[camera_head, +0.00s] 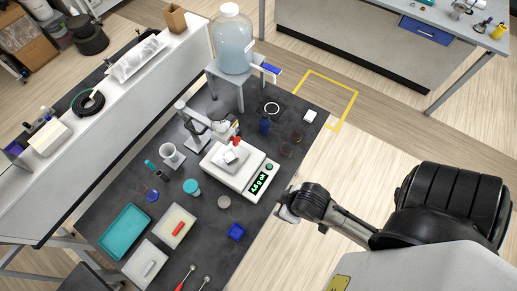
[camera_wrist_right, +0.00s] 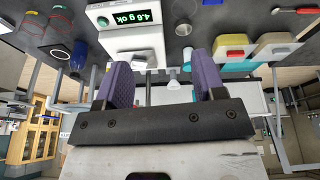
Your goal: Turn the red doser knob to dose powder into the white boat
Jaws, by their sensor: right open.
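The red doser knob (camera_head: 236,141) is on the doser (camera_head: 222,128), whose stand rises beside the balance. The white boat (camera_head: 232,156) sits on the pan of the white balance (camera_head: 222,171), under the doser. The balance has a lit green display (camera_head: 259,183). The balance and its display also show upside down in the wrist view (camera_wrist_right: 130,19). My right gripper (camera_head: 288,213) is beside the table's right edge, apart from the knob and boat. In the wrist view my right gripper (camera_wrist_right: 160,80) has its purple fingers apart with nothing held. My left gripper is out of view.
A large carboy (camera_head: 231,45) stands at the back. Bare floor lies right of the table.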

